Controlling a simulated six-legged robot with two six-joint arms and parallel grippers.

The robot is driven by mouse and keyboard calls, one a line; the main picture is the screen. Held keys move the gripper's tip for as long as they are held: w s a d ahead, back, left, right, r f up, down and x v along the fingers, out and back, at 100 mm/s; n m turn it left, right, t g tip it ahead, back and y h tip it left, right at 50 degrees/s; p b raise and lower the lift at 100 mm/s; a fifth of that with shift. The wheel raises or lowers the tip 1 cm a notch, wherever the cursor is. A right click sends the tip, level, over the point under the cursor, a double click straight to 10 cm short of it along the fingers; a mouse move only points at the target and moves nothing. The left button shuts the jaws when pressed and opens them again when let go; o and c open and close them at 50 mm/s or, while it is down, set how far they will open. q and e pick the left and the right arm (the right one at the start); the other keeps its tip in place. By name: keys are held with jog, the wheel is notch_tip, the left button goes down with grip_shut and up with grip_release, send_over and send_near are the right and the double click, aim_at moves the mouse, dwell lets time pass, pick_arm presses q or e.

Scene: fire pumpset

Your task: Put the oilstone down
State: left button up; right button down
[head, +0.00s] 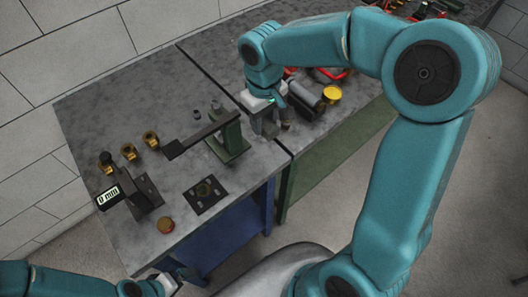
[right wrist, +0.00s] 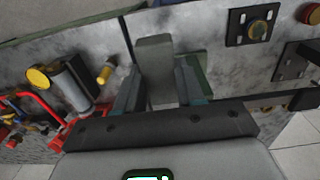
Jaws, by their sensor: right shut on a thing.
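My right gripper (head: 266,122) is at the seam between the two grey tables, just right of a green stand. In the right wrist view, its two fingers (right wrist: 158,90) are shut on a plain grey block, the oilstone (right wrist: 155,58), which extends out beyond the fingertips. In the head view the block is largely hidden by the gripper. I cannot tell whether its lower end touches the tabletop. My left gripper (head: 176,280) is low at the bottom left, off the table's front edge, and its jaws are not clear.
The green stand (head: 229,138) with a black arm is close to the right gripper.

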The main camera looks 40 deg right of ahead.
send_over(265, 161)
notch_tip(265, 161, down, 11)
jog(key=shift+a, duration=0.1)
jog(key=f, duration=0.4)
jog(key=shift+w+f+p, duration=0.2)
jog(key=shift+w+p, duration=0.05)
jog(key=shift+p, duration=0.05)
jog(key=shift+s+r, duration=0.1)
jog(key=shift+s, duration=0.05)
jog(key=shift+f, duration=0.2)
jog(key=c, duration=0.7)
grip_release()
jog(key=shift+r, duration=0.1)
